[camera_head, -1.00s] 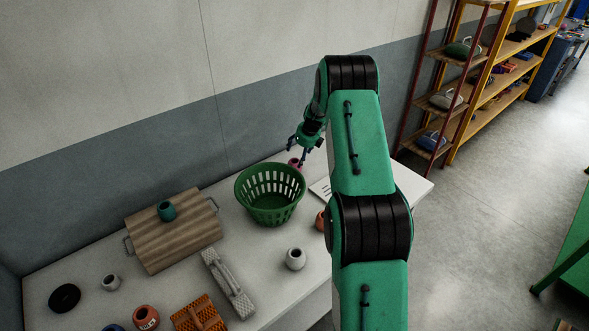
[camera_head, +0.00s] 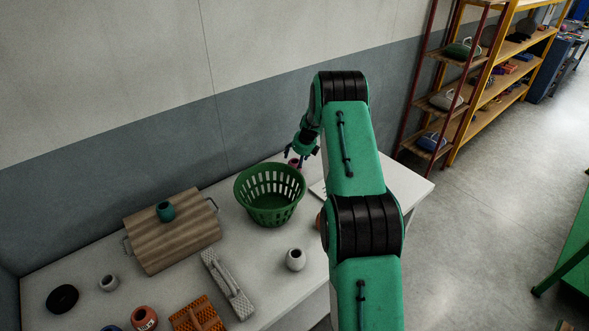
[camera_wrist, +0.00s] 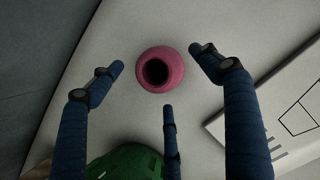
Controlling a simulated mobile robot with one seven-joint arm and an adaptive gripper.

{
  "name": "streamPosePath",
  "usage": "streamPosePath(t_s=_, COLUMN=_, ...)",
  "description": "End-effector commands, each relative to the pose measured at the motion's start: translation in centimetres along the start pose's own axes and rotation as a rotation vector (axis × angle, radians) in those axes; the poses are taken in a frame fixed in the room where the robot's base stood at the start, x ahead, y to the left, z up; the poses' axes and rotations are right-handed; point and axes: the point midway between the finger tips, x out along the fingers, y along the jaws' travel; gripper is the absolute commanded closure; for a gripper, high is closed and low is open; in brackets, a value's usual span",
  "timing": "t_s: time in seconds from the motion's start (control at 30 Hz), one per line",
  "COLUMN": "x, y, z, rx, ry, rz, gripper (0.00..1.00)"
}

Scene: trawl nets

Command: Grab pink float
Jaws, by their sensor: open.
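The pink float (camera_wrist: 176,66) is a round ring with a dark hole on top, standing on the white table in the wrist view. In the head view only a small part of the pink float (camera_head: 294,163) shows behind the green basket. My gripper (camera_head: 298,156) points down over it; in the wrist view my gripper's blue fingers (camera_wrist: 163,80) are open and spread around the float, two at its sides and one below it in the picture. No finger clearly touches it.
The green basket (camera_head: 247,190) stands close to the float, and also shows at the bottom of the wrist view (camera_wrist: 125,162). A marked white panel (camera_wrist: 285,122) lies to the right. The wall is close behind. A wooden board (camera_head: 170,240) is further left.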

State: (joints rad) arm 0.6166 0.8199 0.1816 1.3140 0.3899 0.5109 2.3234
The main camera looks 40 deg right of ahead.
Motion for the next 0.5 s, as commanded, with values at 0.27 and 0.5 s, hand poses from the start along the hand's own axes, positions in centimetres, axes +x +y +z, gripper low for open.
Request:
streamPosePath(t_s=0.27, x=3.0, y=0.1, z=-0.1, rx=0.000, ry=0.000, rz=0.000, gripper=0.23)
streamPosePath(t_s=0.5, x=4.7, y=0.1, z=-0.1, rx=0.000, ry=0.000, rz=-0.001, gripper=0.23)
